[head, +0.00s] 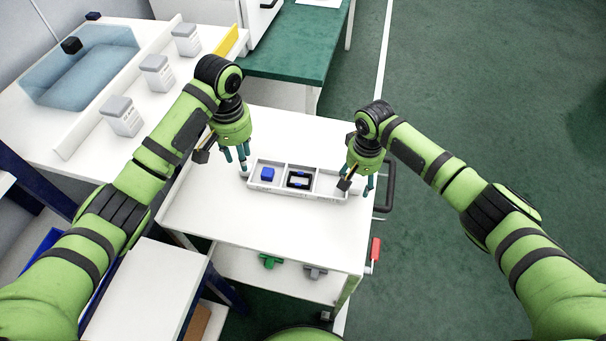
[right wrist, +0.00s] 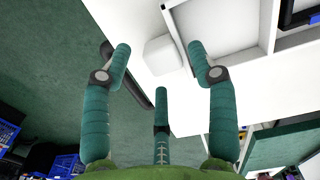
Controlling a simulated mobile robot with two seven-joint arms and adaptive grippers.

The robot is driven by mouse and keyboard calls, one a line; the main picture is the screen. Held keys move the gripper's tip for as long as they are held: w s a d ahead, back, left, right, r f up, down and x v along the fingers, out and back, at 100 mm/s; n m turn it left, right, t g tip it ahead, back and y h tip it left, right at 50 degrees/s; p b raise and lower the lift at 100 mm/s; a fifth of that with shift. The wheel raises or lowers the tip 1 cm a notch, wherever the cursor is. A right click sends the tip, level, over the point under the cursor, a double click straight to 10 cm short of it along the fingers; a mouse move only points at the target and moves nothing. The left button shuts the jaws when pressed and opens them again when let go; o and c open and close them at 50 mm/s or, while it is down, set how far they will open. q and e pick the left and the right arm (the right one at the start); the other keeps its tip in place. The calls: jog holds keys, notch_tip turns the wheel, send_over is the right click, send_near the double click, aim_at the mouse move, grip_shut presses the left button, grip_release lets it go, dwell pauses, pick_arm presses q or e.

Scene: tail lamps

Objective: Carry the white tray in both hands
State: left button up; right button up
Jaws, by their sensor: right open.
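In the right wrist view, my right gripper's fingers (right wrist: 165,85) are spread around a white end block (right wrist: 163,53) beside the tray's wall (right wrist: 225,35). I cannot tell whether either gripper touches the tray.
The white cart (head: 215,205) has a black handle (head: 389,187) at its right and a lower shelf with green and grey parts. A bench with a blue bin (head: 80,75) and grey-lidded containers stands left. A green table (head: 295,45) stands behind. Open floor lies right.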

notch_tip(320, 180, up, 11)
dwell(0.3)
dwell(0.5)
